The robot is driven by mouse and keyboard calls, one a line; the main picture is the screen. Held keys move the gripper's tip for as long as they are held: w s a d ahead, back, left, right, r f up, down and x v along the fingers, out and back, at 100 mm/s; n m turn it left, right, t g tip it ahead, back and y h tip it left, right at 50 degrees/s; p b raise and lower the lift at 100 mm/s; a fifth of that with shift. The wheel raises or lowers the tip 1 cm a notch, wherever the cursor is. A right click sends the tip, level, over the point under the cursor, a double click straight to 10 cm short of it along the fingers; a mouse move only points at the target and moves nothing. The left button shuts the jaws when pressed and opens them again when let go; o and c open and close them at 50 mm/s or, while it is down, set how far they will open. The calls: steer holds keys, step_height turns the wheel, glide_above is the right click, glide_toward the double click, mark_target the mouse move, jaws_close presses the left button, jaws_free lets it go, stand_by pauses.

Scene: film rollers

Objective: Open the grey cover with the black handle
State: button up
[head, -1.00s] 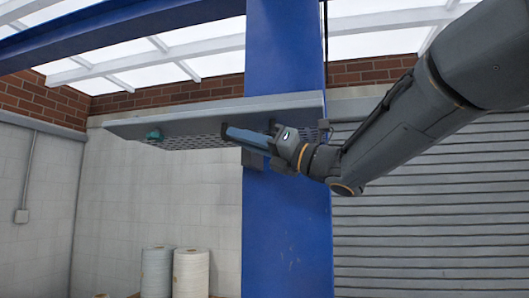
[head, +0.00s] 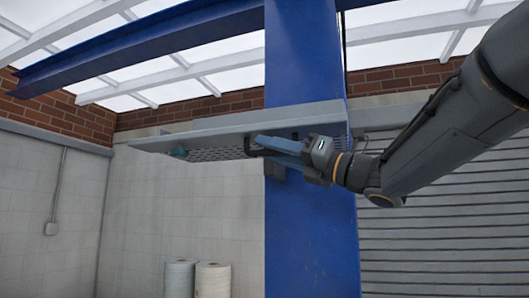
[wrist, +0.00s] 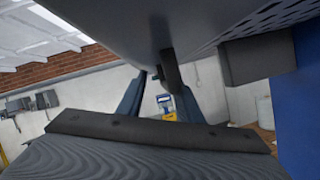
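The grey cover (head: 225,124) juts out about level from the blue column, seen from below. It has a perforated strip along its underside. A black handle (head: 251,144) hangs from the cover just beyond my fingertips. In the wrist view the black handle (wrist: 171,70) hangs down at the gap between my two blue fingers, nearer the right one. My gripper (head: 262,143) is just under the cover, its fingers pointing left. In the wrist view my gripper (wrist: 163,85) has its fingers apart. I cannot tell whether either finger touches the handle.
A blue column (head: 308,235) stands right behind my gripper. A teal object (head: 180,152) shows under the cover's left end. White rolls (head: 180,278) stand low behind, with a grey slatted shutter (head: 450,240) at right. The space below the cover's left half looks clear.

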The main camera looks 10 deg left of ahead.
steer(key=shift+b+v, duration=1)
steer(key=shift+v, duration=1.7)
steer(key=shift+s, duration=0.15)
steer(key=b+v, duration=0.6)
steer(key=v, duration=0.3)
steer(key=shift+w, duration=0.3)
steer(key=shift+f+b, duration=0.2)
steer(key=shift+b, duration=0.75)
steer(key=shift+r, duration=0.1)
